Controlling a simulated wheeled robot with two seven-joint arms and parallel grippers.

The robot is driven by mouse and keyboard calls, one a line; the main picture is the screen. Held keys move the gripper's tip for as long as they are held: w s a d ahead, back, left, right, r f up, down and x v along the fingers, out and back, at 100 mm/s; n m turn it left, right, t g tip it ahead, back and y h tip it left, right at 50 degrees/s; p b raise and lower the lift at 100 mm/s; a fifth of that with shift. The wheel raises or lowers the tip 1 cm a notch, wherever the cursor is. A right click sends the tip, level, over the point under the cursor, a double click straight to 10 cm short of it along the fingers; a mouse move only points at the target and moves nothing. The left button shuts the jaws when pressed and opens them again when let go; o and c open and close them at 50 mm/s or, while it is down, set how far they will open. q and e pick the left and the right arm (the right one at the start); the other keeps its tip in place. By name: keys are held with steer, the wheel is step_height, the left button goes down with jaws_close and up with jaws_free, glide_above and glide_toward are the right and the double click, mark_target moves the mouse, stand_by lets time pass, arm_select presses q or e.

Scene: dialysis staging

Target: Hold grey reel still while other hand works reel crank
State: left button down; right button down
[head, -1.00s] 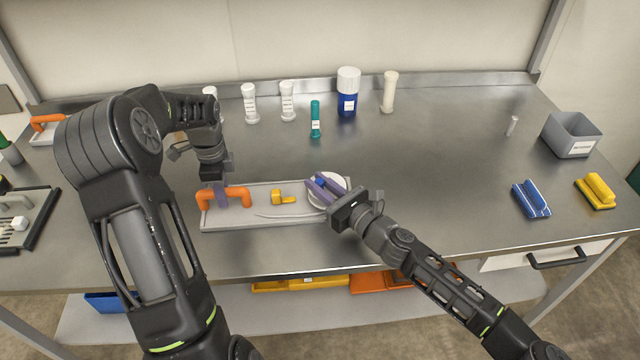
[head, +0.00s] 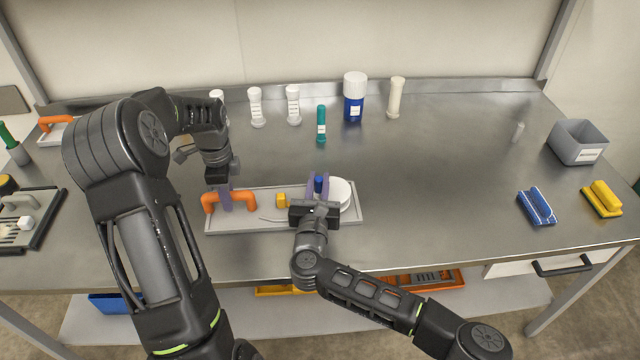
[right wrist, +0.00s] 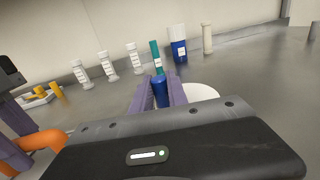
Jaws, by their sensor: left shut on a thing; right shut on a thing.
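The grey reel has a flat grey base (head: 240,221) lying on the table in the head view, with an orange handle (head: 241,195) at its left end and a white round drum (head: 342,194) at its right. My left gripper (head: 222,198) is shut on the orange handle from above. The crank's blue knob (head: 318,184) stands at the drum's left edge; the knob also shows in the right wrist view (right wrist: 160,92). My right gripper (head: 318,185) is shut on this knob, its purple fingers on either side. My right gripper's body hides part of the drum and base.
A yellow piece (head: 282,200) sits on the base, near a thin pale line. White bottles, a teal tube (head: 321,125) and a blue jar (head: 354,98) stand behind. A grey bin (head: 577,143) and blue and yellow holders are at right. The table between is clear.

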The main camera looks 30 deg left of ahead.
steer(key=shift+w+a+f+m+t+h, duration=0.15)
steer(key=shift+m+t+h, duration=0.2)
steer(key=shift+m+h, duration=0.45)
steer(key=shift+w+a+r+m+t+h, duration=0.15)
steer(key=shift+m+t+h, duration=0.3)
steer(key=shift+h, duration=0.65)
steer(key=shift+d+f, duration=0.1)
steer(key=shift+d, duration=0.05)
steer(key=c, duration=1.3)
jaws_free()
steer(key=shift+r, duration=0.2)
step_height(320, 180, up, 10)
steer(key=shift+f, duration=0.15)
